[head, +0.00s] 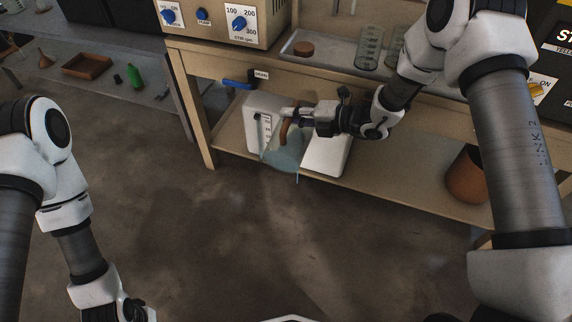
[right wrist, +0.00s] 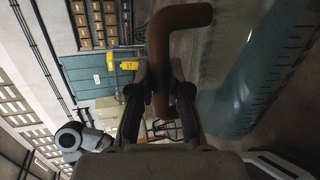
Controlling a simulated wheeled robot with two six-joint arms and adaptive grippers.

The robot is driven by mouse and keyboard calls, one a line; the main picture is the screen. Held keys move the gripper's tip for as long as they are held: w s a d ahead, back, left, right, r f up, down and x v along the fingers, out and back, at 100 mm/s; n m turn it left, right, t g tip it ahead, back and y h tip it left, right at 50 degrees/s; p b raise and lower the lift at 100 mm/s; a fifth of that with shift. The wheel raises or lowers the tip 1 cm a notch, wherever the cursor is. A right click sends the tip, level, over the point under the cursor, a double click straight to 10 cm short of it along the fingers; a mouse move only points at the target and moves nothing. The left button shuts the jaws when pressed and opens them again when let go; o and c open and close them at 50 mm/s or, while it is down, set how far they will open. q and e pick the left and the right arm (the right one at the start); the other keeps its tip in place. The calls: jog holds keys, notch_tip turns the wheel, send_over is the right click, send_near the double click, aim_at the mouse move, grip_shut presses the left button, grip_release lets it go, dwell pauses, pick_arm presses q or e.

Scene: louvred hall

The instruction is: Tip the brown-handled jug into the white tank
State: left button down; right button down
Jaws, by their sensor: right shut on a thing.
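The white tank (head: 324,156) stands on the low wooden shelf, with a level strip on its front left. My right gripper (head: 290,114) is shut on the brown handle (head: 284,131) of the jug. The clear jug (head: 282,157) with bluish content hangs tilted in front of the tank and hides part of it. A thin pale streak shows under the jug; I cannot tell if it is liquid. In the right wrist view the brown handle (right wrist: 160,75) sits between the fingers, beside the marked jug wall (right wrist: 262,75). My left gripper (head: 132,312) is partly cut off at the bottom edge.
A blue drain lever (head: 238,85) sticks out left of the tank. The bench top (head: 335,77) above holds glassware and a brown disc. A terracotta pot (head: 467,176) stands on the shelf at right. The floor in front is clear.

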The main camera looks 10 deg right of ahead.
aim_at(296, 105)
jog(key=shift+w+d+r+m+p, duration=0.35)
jog(key=shift+w+r+p, duration=0.3)
jog(key=shift+p, duration=0.25)
jog(key=shift+w+d+r+m+g+p, duration=0.3)
jog(key=shift+w+d+m+p, duration=0.25)
jog(key=shift+w+d+p, duration=0.15)
jog(key=shift+a+f, duration=0.15)
jog(key=shift+s+f+b, duration=0.1)
jog(key=shift+f+b, duration=0.05)
jog(key=shift+b, duration=0.2)
jog(key=s+f+b, duration=0.1)
jog(key=s+a+n+b, duration=0.1)
jog(key=s+a+f+n+b, duration=0.1)
jog(key=b, duration=0.1)
jog(key=shift+s+a+f+t, duration=0.1)
jog(key=shift+a+f+t, duration=0.05)
jog(key=shift+f+t, duration=0.2)
jog(key=shift+s+a+r+n+t, duration=0.15)
jog(key=shift+n+t, duration=0.1)
jog(key=shift+n, duration=0.05)
jog(key=shift+r, duration=0.15)
